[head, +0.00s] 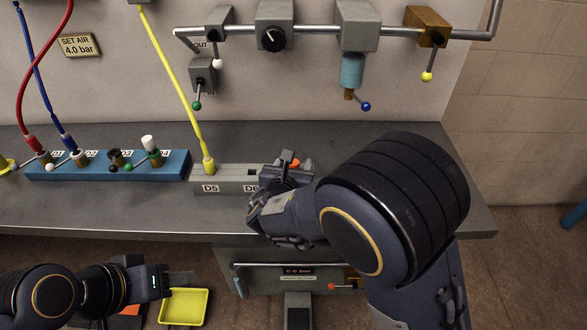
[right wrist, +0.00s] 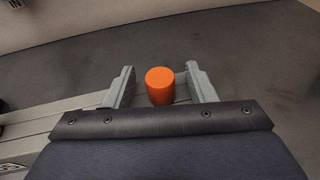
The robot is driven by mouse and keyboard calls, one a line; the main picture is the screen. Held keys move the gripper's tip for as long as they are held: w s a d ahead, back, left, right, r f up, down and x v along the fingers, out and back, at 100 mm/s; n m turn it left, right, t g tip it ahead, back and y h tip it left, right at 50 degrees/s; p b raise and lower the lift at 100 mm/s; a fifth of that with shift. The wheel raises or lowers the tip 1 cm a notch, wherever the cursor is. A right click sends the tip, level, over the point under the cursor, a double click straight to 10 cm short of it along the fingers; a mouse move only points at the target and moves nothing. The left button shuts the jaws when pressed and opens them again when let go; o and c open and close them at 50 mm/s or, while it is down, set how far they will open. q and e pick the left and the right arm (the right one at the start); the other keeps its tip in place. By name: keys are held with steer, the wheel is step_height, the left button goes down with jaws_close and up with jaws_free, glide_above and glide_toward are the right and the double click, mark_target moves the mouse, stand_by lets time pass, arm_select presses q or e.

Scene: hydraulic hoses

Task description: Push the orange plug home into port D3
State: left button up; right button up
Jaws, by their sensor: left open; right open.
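In the right wrist view the orange plug (right wrist: 160,86) stands between the two spread fingers of the right gripper (right wrist: 163,84), with a visible gap on each side. The blue block (head: 182,166) carries a row of fittings. Its third one, a dark fitting (head: 115,157), appears to be D3, though its label is hard to read. My left gripper (head: 177,286) is open and empty, low beside a yellow tray.
The grey block (head: 225,187) bears labels D5 and D6; a yellow hose (head: 172,70) ends at D5. Red (head: 42,70) and blue (head: 37,72) hoses reach the blue block. A pipe (head: 325,30) with valves hangs above. The yellow tray (head: 183,318) sits below the bench.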

steer(key=c, duration=1)
